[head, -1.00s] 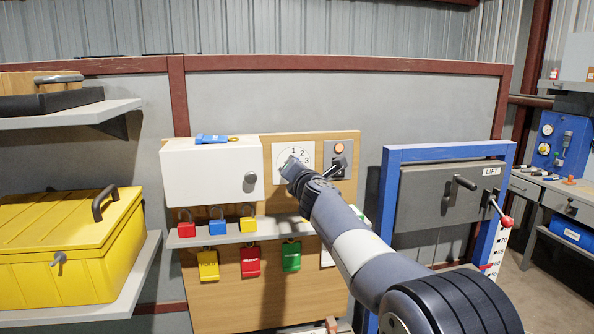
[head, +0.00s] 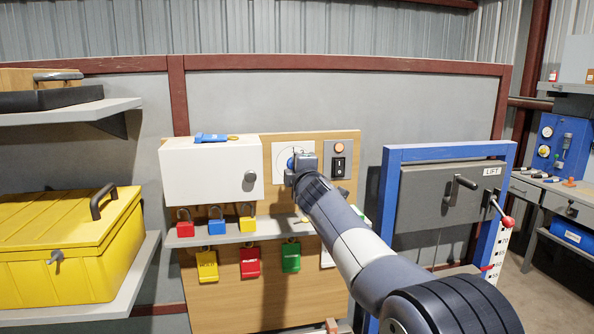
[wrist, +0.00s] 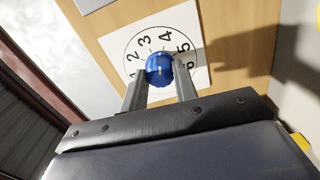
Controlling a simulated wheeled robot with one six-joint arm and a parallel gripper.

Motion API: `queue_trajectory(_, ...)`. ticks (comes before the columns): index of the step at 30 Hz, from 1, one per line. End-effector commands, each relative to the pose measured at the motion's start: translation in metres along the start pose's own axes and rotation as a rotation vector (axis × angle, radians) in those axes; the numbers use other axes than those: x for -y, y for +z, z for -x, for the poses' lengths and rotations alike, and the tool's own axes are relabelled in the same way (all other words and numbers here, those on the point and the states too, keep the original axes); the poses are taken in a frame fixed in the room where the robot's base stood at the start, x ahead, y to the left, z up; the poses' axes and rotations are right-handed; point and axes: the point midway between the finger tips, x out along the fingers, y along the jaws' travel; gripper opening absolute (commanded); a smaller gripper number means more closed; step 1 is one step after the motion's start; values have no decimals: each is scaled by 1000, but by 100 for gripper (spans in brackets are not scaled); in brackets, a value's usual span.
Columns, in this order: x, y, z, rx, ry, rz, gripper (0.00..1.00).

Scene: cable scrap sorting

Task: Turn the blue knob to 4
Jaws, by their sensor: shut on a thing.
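The blue knob (wrist: 160,69) sits at the centre of a white dial plate (wrist: 196,62) with black numbers around a circle; 2, 3, 4 and 5 read clearly in the wrist view. My gripper (wrist: 160,80) is shut on the knob, one finger on each side. A small pale mark shows on the knob, but I cannot tell which number it points to.
The wooden board also carries a white box (head: 205,175) left of the dial and a switch panel (head: 339,165) close on the right. A shelf (head: 235,238) with padlocks is below. A blue-framed lift panel (head: 440,150) stands farther right.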

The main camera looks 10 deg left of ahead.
Motion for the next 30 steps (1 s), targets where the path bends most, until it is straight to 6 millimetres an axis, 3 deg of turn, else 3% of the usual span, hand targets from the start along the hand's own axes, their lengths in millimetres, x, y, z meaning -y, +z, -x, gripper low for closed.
queue_trajectory(12,1,1,0,2,-2,-184,5)
queue_trajectory(28,2,1,0,2,-2,-207,5)
queue_trajectory(29,2,1,0,2,-2,-207,29)
queue_trajectory(30,2,1,0,2,-2,-206,32)
